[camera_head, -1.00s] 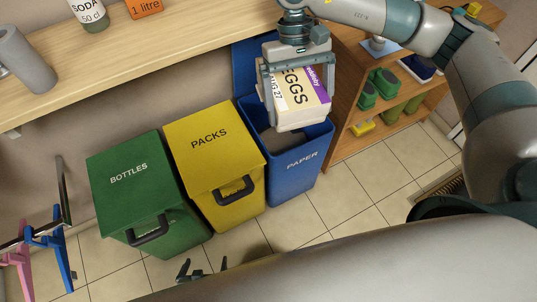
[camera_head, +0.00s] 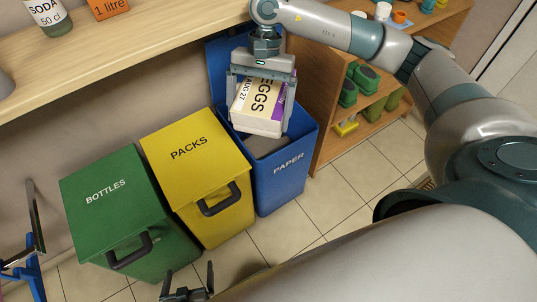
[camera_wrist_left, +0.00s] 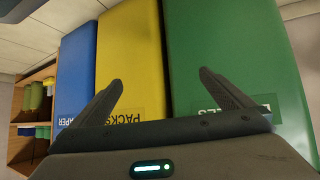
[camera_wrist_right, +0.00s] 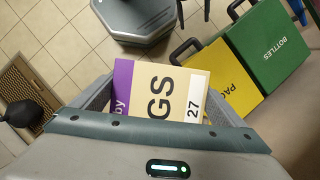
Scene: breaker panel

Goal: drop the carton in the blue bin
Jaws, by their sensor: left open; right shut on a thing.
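The egg carton (camera_head: 259,104), cream with a purple end and "EGGS" on it, is held above the open blue PAPER bin (camera_head: 283,177). My right gripper (camera_head: 261,105) is shut on the carton, with a finger on each side. The carton also shows between the fingers in the right wrist view (camera_wrist_right: 160,92). The blue bin's lid stands raised behind, and its inside is partly hidden by the carton. My left gripper (camera_head: 188,282) is open and empty, low at the bottom edge. In the left wrist view its fingers (camera_wrist_left: 165,90) are spread before the bins.
A yellow PACKS bin (camera_head: 191,155) and a green BOTTLES bin (camera_head: 115,205), both closed, stand left of the blue bin. A wooden counter (camera_head: 150,35) runs behind them. A wooden shelf (camera_head: 325,110) stands to the right. Tiled floor (camera_head: 330,215) lies in front.

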